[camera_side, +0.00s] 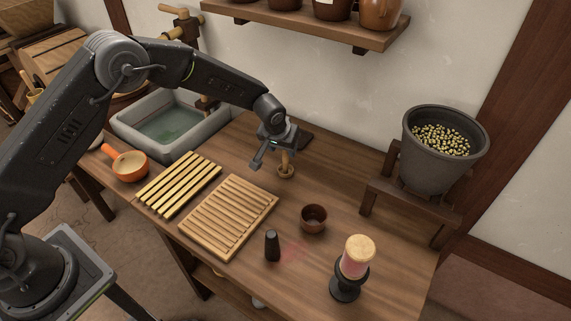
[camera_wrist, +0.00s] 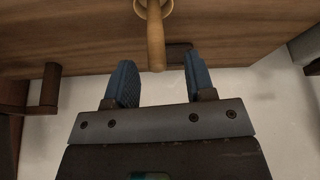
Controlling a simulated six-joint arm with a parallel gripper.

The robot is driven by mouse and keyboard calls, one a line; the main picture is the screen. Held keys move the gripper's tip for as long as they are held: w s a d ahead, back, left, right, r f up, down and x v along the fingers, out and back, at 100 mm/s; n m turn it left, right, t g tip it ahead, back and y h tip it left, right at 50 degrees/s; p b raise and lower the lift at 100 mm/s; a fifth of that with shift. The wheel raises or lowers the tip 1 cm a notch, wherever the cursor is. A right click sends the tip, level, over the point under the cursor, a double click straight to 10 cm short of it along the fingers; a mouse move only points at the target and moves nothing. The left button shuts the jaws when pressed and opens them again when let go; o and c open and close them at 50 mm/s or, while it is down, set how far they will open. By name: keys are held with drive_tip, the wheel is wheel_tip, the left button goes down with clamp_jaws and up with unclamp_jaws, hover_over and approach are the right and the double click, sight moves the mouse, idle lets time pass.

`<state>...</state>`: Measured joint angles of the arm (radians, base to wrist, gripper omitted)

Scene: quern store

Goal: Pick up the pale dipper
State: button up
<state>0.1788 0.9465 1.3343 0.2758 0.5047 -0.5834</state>
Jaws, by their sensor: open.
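The pale dipper (camera_side: 286,171) stands on the wooden counter below my gripper (camera_side: 268,158), with its cup at the bottom and its handle pointing up. In the wrist view the dipper's pale wooden handle (camera_wrist: 155,38) runs down from its round cup at the top edge, which is partly cut off. The handle's end lies just beyond and between the two blue fingertips of my gripper (camera_wrist: 158,75). The fingers are apart and nothing is held. In the side view the gripper partly covers the top of the handle.
A slatted wooden board (camera_side: 229,217), a yellow slatted rack (camera_side: 180,184), an orange pan (camera_side: 130,165) and a stone sink (camera_side: 172,128) lie to the left. A brown cup (camera_side: 313,218), a dark cylinder (camera_side: 272,246) and a lamp-like stand (camera_side: 346,287) stand nearer. A grey bucket (camera_side: 439,175) stands right.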

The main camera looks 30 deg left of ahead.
sight(286, 153)
drive_tip(key=x, duration=0.4)
drive_tip(key=shift+w+d+f, duration=0.1)
drive_tip(key=shift+w, duration=0.05)
clamp_jaws()
